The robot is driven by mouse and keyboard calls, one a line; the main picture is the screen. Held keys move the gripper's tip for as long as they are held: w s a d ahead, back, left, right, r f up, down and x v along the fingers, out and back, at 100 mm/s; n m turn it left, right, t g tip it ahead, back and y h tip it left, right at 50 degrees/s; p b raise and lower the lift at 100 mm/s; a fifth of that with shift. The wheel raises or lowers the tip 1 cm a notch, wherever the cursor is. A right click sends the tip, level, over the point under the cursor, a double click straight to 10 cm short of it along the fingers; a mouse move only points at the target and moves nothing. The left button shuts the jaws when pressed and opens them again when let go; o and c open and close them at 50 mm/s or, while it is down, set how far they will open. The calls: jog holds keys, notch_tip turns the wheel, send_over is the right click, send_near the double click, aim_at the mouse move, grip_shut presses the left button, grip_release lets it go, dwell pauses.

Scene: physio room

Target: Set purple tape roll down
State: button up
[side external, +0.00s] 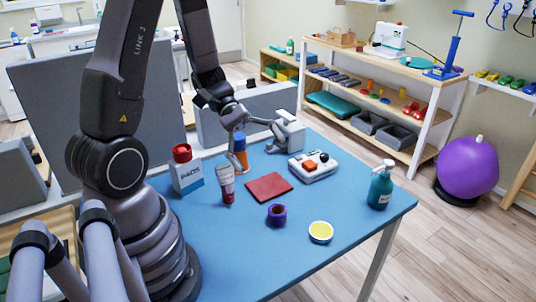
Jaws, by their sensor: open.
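The purple tape roll (277,213) stands on the blue table (340,201), in front of the red mat. Its dark central hole faces up, and nothing is touching it.
A red mat (269,187) lies mid-table. Around it are a white and red tube (226,187), a box marked PADS (187,175), a white device (313,166), a yellow-topped round tin (321,232) and a teal pump bottle (380,188). The front-left table area is clear.

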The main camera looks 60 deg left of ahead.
jog(key=s+a+r+m+t+y, duration=0.4)
jog(key=s+r+m+y, duration=0.5)
jog(key=r+m+y, duration=0.3)
jog(key=shift+a+r+y, duration=0.3)
jog(key=shift+a+r, duration=0.15)
jog(key=shift+r, duration=0.35)
jog(key=shift+s, duration=0.1)
